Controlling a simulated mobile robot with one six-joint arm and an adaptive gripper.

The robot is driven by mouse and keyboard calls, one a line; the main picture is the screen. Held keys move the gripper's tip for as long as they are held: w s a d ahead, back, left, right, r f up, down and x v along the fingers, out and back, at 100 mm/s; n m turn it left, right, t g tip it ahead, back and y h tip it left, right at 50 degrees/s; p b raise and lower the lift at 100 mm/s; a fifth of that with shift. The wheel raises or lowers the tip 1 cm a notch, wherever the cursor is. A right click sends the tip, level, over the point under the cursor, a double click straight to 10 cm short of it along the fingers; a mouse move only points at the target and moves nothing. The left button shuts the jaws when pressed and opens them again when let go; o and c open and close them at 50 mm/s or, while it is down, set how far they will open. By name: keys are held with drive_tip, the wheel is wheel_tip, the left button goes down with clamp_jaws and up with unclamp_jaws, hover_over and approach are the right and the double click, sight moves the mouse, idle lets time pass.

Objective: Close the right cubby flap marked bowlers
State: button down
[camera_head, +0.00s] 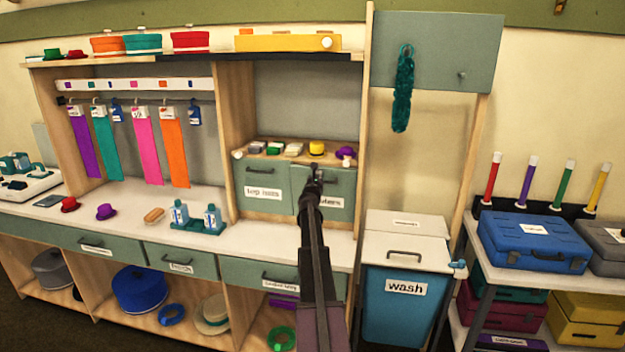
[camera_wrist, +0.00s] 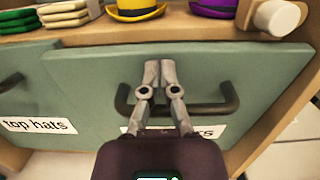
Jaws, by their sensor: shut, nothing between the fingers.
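The right cubby flap (camera_wrist: 240,75) is grey-green with a dark bar handle (camera_wrist: 228,100) and a white label (camera_wrist: 208,132). My gripper hides much of the label; only its last letters show. In the wrist view the flap's edges overlap the left flap and the right post, so it seems to stand a little out from the frame. My gripper (camera_wrist: 160,72) is shut and empty, in front of the flap's upper middle, with its fingers across the handle. I cannot tell whether it touches. In the head view my gripper (camera_head: 314,172) covers part of the flap (camera_head: 340,190).
The left flap marked top hats (camera_head: 262,180) looks shut. Small hats, including a yellow one (camera_head: 317,148) and a purple one (camera_head: 345,153), sit just above the flaps. A white knob (camera_wrist: 278,16) is at the upper right. The blue wash bin (camera_head: 404,300) stands to the right.

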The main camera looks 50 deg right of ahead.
idle(0.4)
drive_tip(key=shift+r, duration=0.1)
drive_tip(key=shift+s+a+r+p, duration=0.15)
drive_tip(key=shift+a+r+p, duration=0.35)
drive_tip(key=shift+r+p, duration=0.15)
drive_tip(key=s+a+r+p, duration=0.2)
drive_tip(key=a+r+p, duration=0.2)
drive_tip(key=r+p, duration=0.2)
drive_tip(key=shift+s+a, duration=0.35)
drive_tip(key=shift+s, duration=0.05)
drive_tip(key=s+a+f+b, duration=0.3)
drive_tip(key=a+f+b, duration=0.1)
drive_tip(key=f+b, duration=0.3)
drive_tip(key=s+a+f+h+b, duration=0.1)
drive_tip(key=s+a+f+b, duration=0.2)
drive_tip(key=f+b, duration=0.5)
drive_tip(key=shift+s+a+f+t+h+b, duration=0.3)
drive_tip(key=shift+a+b, duration=0.35)
drive_tip(key=shift+b, duration=1.05)
drive_tip(key=shift+w+d+r, duration=0.1)
drive_tip(key=shift+w, duration=0.05)
